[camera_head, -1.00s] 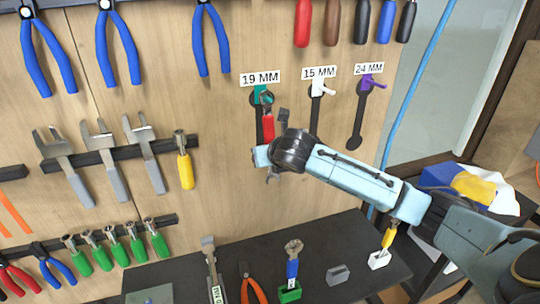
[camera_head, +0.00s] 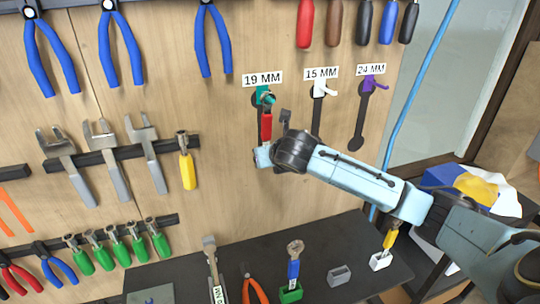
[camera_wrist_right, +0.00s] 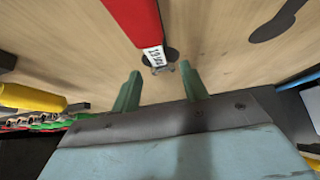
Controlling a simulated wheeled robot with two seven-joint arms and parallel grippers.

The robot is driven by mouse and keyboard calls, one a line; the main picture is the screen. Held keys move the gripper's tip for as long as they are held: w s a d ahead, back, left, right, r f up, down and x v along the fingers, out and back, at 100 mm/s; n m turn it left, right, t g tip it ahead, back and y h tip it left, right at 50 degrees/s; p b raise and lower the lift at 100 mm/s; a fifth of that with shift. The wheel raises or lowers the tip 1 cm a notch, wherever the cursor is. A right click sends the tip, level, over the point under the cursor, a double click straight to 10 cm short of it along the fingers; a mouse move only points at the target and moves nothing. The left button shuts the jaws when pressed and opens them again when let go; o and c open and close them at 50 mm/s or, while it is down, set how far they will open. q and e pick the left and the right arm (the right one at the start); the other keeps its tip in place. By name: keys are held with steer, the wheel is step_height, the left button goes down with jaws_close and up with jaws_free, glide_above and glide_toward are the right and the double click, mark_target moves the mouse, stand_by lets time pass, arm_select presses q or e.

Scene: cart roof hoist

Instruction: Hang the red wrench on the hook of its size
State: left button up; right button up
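The red wrench (camera_head: 266,126) hangs upright against the board under the 19 MM label (camera_head: 262,78). Its upper end is at the teal hook (camera_head: 264,97) and looks to be on it. In the right wrist view the red handle (camera_wrist_right: 137,18) carries a small tag that seems to read 19 MM, seen rotated. My right gripper (camera_wrist_right: 161,87) is open, its two green fingers apart and empty, with the wrench's lower end just beyond the tips. In the head view that gripper (camera_head: 264,155) hides the wrench's lower end. My left gripper is not in view.
A white hook (camera_head: 322,89) under 15 MM and a purple hook (camera_head: 372,84) under 24 MM are empty, with dark wrench outlines below. A yellow-handled tool (camera_head: 187,168) hangs to the left. A dark table (camera_head: 335,245) below holds several tools and small holders.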

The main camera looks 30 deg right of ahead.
steer(key=b+v, duration=0.1)
steer(key=v, duration=1.2)
steer(key=shift+r, duration=0.2)
